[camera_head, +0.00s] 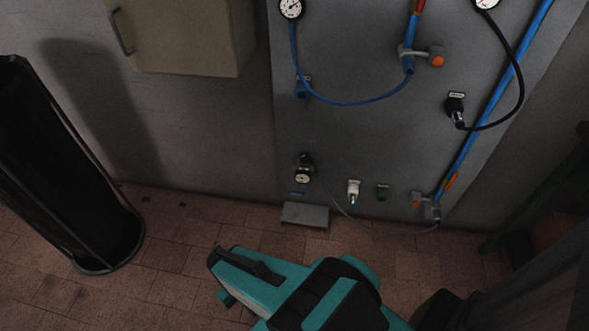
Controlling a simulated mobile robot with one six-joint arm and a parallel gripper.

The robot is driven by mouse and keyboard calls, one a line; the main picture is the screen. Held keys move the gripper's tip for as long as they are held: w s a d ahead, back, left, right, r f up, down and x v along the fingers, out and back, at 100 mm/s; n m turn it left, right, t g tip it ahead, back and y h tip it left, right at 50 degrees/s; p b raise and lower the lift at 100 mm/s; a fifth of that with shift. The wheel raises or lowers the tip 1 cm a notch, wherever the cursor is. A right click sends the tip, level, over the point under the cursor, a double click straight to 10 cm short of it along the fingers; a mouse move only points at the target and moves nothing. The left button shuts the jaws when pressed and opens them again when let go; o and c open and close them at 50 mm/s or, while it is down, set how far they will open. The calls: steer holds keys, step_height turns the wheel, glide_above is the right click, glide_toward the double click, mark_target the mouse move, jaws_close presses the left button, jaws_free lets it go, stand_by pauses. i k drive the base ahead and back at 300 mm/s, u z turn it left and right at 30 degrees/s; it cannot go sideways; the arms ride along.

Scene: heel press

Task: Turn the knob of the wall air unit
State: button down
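A small air unit (303,170) with a black top and a round white gauge (302,178) sits low on the grey wall panel. Its dark upper part (306,159) looks like the knob; its details are too small to tell. My teal and black arm reaches in from the bottom edge. Its front end, which looks like my gripper (222,262), is below and left of the air unit in the picture, apart from it. I cannot make out the fingertips or anything held. The arm covers part of the floor.
A grey bracket (305,214) juts out below the unit. A tall black cylinder (60,170) stands at left. A beige cabinet (190,35) hangs above.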

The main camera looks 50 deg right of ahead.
mark_target(304, 157)
steer(key=u, duration=0.4)
steer(key=k, duration=1.45)
steer(key=z, duration=1.25)
steer(key=i, duration=0.95)
